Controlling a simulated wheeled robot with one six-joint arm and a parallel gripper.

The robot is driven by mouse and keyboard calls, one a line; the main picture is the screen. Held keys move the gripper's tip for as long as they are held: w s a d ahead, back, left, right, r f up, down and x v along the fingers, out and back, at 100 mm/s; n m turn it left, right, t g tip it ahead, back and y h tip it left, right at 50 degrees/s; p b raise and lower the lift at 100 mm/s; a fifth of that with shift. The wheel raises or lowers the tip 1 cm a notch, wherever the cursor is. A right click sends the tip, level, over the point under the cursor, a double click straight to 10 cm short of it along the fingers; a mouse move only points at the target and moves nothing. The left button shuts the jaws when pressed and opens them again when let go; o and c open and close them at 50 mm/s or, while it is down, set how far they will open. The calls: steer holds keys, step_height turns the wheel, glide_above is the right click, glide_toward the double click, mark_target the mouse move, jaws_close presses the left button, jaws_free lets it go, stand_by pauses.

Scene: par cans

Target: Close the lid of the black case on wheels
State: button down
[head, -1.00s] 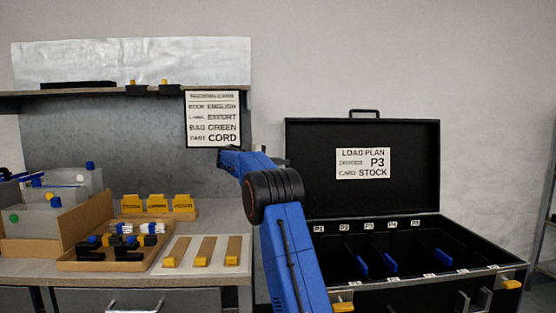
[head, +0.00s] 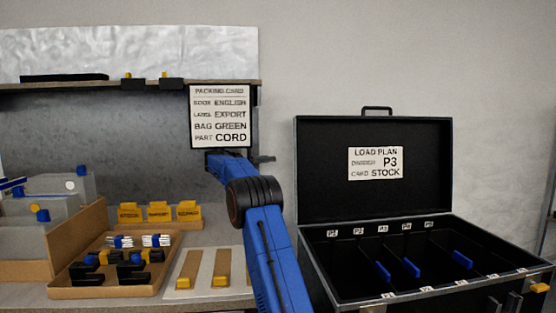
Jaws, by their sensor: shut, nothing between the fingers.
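The black case (head: 309,264) stands at the right in the head view, its lid (head: 325,180) raised upright behind the open box. A white load plan card (head: 375,163) is fixed inside the lid, and a handle tops the lid. Inside are dividers with several blue tabs, and slots labelled P1 onward. The case's wheels are not in view. My blue arm reaches up left of the case. My gripper (head: 264,159) shows only in small part beyond the arm, in front of the bench's back panel, left of the lid and apart from it. It is shut and empty.
A packing card (head: 219,116) hangs under the shelf. Plain wall is behind the lid.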

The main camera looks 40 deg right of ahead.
steer(key=x, duration=0.9)
steer(key=shift+s+d, duration=0.1)
steer(key=shift+d, duration=0.25)
